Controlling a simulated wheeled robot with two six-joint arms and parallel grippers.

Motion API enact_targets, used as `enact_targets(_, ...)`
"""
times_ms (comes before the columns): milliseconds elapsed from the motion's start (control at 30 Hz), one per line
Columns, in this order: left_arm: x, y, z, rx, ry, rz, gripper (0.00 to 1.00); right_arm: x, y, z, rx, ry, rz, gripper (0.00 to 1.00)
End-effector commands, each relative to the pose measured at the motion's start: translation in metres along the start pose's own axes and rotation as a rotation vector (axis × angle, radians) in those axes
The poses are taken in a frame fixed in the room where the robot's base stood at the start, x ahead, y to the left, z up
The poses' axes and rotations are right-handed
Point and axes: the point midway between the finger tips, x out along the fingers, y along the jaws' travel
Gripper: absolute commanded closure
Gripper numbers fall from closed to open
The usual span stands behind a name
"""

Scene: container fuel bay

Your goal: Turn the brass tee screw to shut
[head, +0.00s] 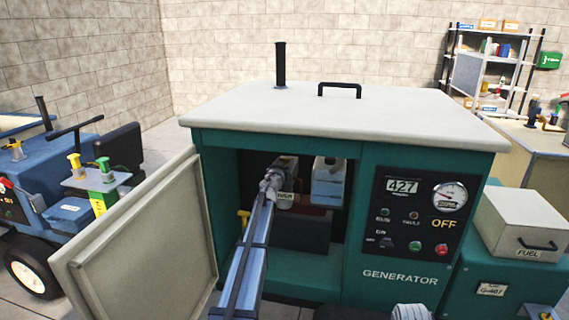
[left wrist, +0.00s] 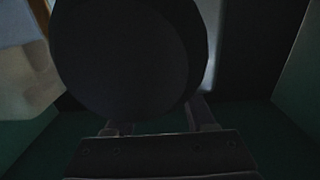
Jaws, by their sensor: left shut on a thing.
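My left gripper (head: 268,184) reaches into the open bay of the green generator (head: 335,290). It is at a grey cylindrical part (head: 287,166) with a small pale label below it. In the left wrist view, a large dark round thing (left wrist: 130,55) fills the space at the fingers (left wrist: 162,122), which are shut on it. The view is too dark to tell whether this belongs to the tee screw. A small yellow, brass-like piece (head: 243,215) shows left of my left arm, apart from the fingertips and partly hidden.
The bay's door (head: 140,250) stands open at the left. The control panel (head: 419,220) reads 427 and OFF. A fuel box (head: 525,222) sits at the right, a blue cart (head: 65,180) at the left.

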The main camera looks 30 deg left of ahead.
Motion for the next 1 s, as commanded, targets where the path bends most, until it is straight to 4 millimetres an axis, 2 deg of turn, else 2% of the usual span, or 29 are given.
enact_targets(33, 0.0, 0.0, 0.0, 0.0, 0.0, 0.0, 1.0, 0.0, 0.0, 0.0, 0.0, 0.0, 0.0, 1.0)
enact_targets(67, 0.0, 0.0, 0.0, 0.0, 0.0, 0.0, 0.44, 0.0, 0.0, 0.0, 0.0, 0.0, 0.0, 1.0)
enact_targets(300, 0.0, 0.0, 0.0, 0.0, 0.0, -0.001, 0.17, 0.0, 0.0, 0.0, 0.0, 0.0, 0.0, 1.0)
enact_targets(667, -0.004, 0.0, 0.0, 0.0, 0.0, -0.001, 0.15, 0.0, 0.0, 0.0, 0.0, 0.0, 0.0, 1.0)
enact_targets(867, -0.025, 0.0, 0.0, 0.0, 0.0, -0.002, 0.15, 0.0, 0.0, 0.0, 0.0, 0.0, 0.0, 1.0)
enact_targets(1000, -0.048, 0.0, 0.0, 0.0, 0.0, -0.002, 0.15, 0.0, 0.0, 0.0, 0.0, 0.0, 0.0, 1.0)
